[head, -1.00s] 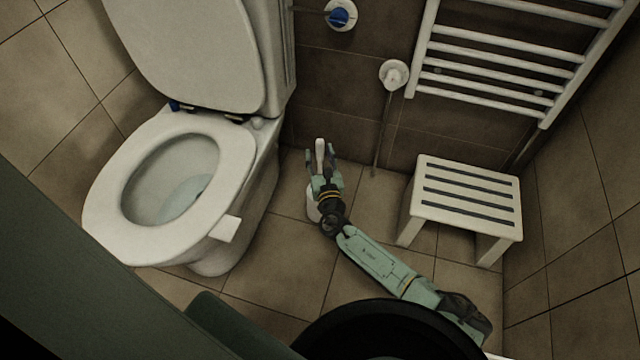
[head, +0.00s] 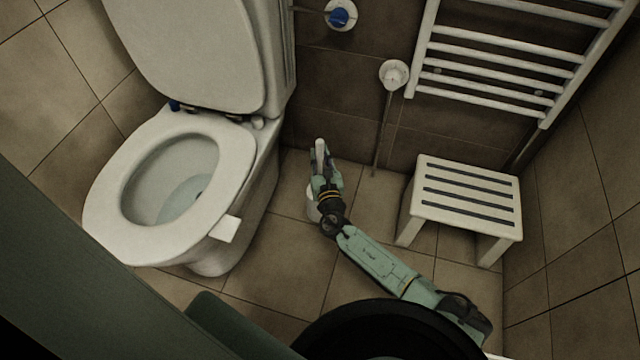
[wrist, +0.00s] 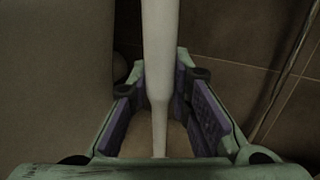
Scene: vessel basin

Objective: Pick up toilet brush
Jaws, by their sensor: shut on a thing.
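The toilet brush shows in the head view as a white upright handle (head: 320,152) between the fingers of my gripper (head: 320,168). Its white holder (head: 312,203) stands on the floor below, mostly hidden by my gripper and wrist. In the wrist view the white handle (wrist: 160,60) runs down between the two purple-padded fingers of my gripper (wrist: 165,95). My gripper is shut on the handle. The brush head is not visible.
The toilet (head: 235,150) with its lid up stands close to the left of my gripper. A white slatted stool (head: 465,195) is to the right. A towel radiator (head: 500,55) and a thin pipe (head: 381,135) are on the back wall.

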